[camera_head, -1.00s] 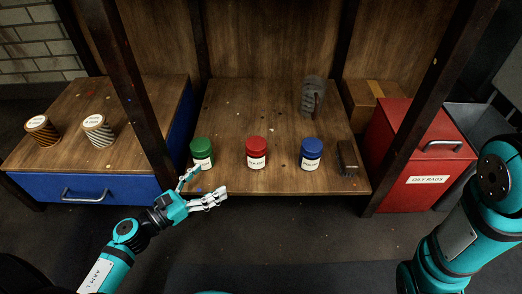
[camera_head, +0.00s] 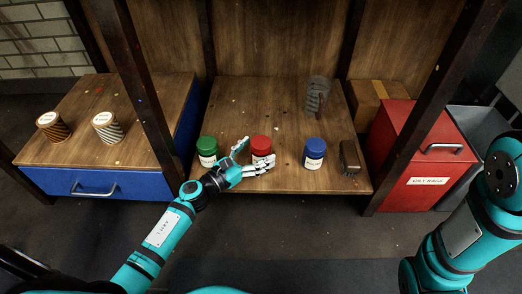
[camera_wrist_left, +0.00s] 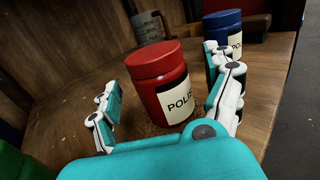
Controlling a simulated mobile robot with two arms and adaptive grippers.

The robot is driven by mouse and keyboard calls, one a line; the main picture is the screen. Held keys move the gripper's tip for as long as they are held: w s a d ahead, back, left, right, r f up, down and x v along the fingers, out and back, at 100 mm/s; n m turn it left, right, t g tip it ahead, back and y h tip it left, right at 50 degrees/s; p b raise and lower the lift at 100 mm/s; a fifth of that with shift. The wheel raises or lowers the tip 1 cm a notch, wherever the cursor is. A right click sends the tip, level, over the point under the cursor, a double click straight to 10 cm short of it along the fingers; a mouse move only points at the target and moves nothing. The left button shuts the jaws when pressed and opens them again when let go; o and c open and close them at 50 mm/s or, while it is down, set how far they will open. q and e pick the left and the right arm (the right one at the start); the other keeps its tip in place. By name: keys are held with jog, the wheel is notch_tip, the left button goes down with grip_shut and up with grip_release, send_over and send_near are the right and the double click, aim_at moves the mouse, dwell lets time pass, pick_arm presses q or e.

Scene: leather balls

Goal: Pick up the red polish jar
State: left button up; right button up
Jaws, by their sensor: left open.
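The red polish jar (camera_head: 261,146) stands upright on the wooden shelf (camera_head: 285,180), between a green jar (camera_head: 208,150) and a blue jar (camera_head: 314,152). My left gripper (camera_head: 254,158) is open at the red jar, with its fingers partly in front of the jar's lower part. The right gripper is not in view.
The blue jar (camera_wrist_left: 222,32) stands just beyond the right finger in the left wrist view. A dark block-like object (camera_head: 349,157) lies right of the blue jar. A red bin (camera_head: 420,150) is at the right.

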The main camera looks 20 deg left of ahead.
pick_arm(q)
jog(key=shift+x, duration=1.1)
jog(key=c, duration=1.3)
jog(key=shift+c, duration=1.1)
jog(key=shift+a+r, duration=0.1)
jog(key=shift+r, duration=0.05)
